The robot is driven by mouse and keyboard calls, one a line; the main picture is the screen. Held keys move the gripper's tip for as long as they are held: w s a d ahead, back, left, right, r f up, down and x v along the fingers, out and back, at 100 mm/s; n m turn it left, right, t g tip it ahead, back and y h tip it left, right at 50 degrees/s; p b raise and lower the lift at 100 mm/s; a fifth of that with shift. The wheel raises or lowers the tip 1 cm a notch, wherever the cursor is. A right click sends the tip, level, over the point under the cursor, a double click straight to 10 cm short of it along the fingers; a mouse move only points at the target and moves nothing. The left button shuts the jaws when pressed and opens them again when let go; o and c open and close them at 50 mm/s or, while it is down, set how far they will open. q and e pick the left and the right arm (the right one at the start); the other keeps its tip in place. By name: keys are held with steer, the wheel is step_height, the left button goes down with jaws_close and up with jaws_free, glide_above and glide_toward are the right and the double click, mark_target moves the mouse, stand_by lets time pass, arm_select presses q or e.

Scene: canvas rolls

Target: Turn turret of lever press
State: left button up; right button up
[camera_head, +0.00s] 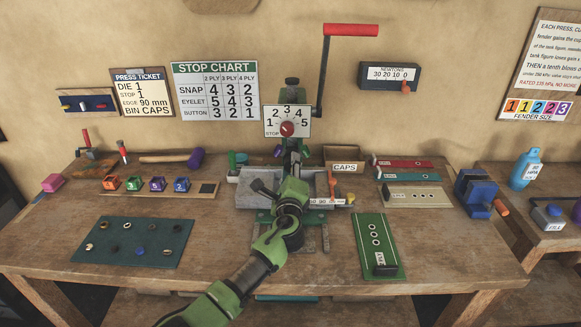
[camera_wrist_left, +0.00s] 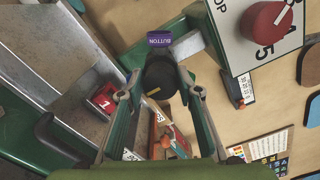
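The lever press (camera_head: 291,150) stands at the back middle of the bench, with its red-handled lever (camera_head: 351,30) raised above it. Its stop dial (camera_head: 287,120) has a red knob, which also shows in the left wrist view (camera_wrist_left: 267,27). My left gripper (camera_head: 293,180) is in front of the press and hides the turret area in the head view. In the left wrist view its fingers stand apart on both sides of a black knob (camera_wrist_left: 160,78) with a yellow mark. A purple BUTTON label (camera_wrist_left: 159,39) is just beyond the knob. Finger contact is not clearly visible. My right gripper is out of view.
A green mat (camera_head: 90,250) with small fittings lies left, a green strip (camera_head: 366,230) right. A CAPS bin (camera_head: 345,167) and blue clamp-like block (camera_head: 472,190) stand further right. The front bench edge is mostly clear.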

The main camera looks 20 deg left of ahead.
arm_select(q)
steer(key=shift+o, duration=1)
steer(key=v, duration=1.2)
